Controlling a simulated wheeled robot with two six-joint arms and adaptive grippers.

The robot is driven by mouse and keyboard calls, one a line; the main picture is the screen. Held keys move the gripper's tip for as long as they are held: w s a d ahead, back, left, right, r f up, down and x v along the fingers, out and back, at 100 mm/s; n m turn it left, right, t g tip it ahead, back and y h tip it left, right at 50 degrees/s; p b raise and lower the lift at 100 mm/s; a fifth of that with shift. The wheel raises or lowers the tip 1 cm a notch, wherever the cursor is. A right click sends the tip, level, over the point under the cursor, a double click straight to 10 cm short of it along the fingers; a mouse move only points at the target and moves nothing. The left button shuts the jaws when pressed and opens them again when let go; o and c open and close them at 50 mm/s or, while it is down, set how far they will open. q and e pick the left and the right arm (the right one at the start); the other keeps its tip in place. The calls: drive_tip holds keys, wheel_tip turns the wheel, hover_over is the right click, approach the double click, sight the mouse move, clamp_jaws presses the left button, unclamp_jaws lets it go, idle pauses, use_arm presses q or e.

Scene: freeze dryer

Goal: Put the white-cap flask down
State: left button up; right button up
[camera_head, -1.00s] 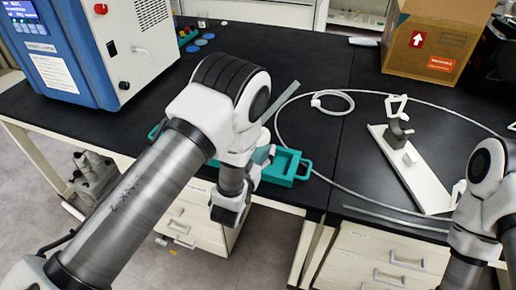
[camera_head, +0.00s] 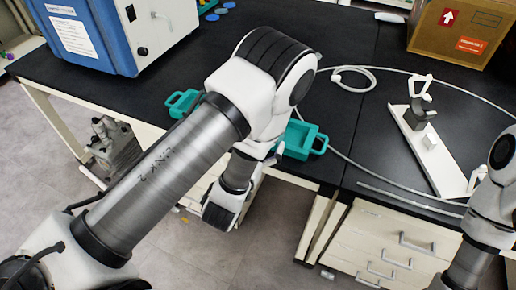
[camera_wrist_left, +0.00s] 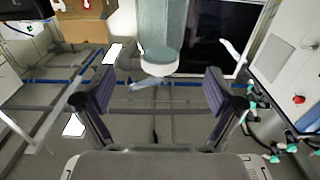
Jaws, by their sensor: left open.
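My left gripper (camera_wrist_left: 160,90) is open, with its two dark pads wide apart in the left wrist view. A pale green translucent cylinder with a round end (camera_wrist_left: 160,58) shows beyond the pads, between them and apart from both; it may be the flask, but I see no clear white cap. In the head view my left arm bends down in front of the bench edge, and its fingertips are hidden. A teal tray (camera_head: 308,139) lies behind the arm on the bench, partly covered by it. My right arm enters at the right edge; its gripper is out of frame.
A blue and white machine (camera_head: 75,38) stands at the back left. A cardboard box (camera_head: 455,35) stands at the back right. A white board (camera_head: 436,155) with a grey holder and a looped hose (camera_head: 352,87) lie on the black bench. Drawers (camera_head: 385,245) are below.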

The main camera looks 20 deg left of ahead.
use_arm(q)
drive_tip(key=s+a+f+g+b, duration=0.1)
drive_tip(key=s+a+f+g, duration=0.2)
drive_tip(key=s+f+g, duration=0.3)
drive_tip(key=s+a+f+n+g+y+b, duration=0.1)
drive_tip(key=s+a+f+g, duration=0.3)
drive_tip(key=s+f, duration=0.5)
wheel_tip(320, 180, down, 7)
drive_tip(key=shift+r+g+y, duration=0.1)
drive_tip(key=shift+g+y, duration=0.2)
drive_tip(key=shift+g, duration=0.9)
drive_tip(key=s+f+g, duration=0.1)
drive_tip(key=s+g, duration=0.1)
drive_tip(key=s, duration=0.1)
drive_tip(key=s+f+g, duration=0.1)
drive_tip(key=s+f, duration=0.1)
drive_tip(key=s, duration=0.2)
drive_tip(key=s+f+g+h, duration=0.1)
drive_tip(key=s+g, duration=0.1)
drive_tip(key=s, duration=0.2)
drive_tip(key=shift+a+f+g, duration=0.1)
drive_tip(key=shift+f+g, duration=0.05)
drive_tip(key=shift+g, duration=0.15)
use_arm(e)
wheel_tip(320, 180, down, 3)
drive_tip(key=shift+f, duration=0.1)
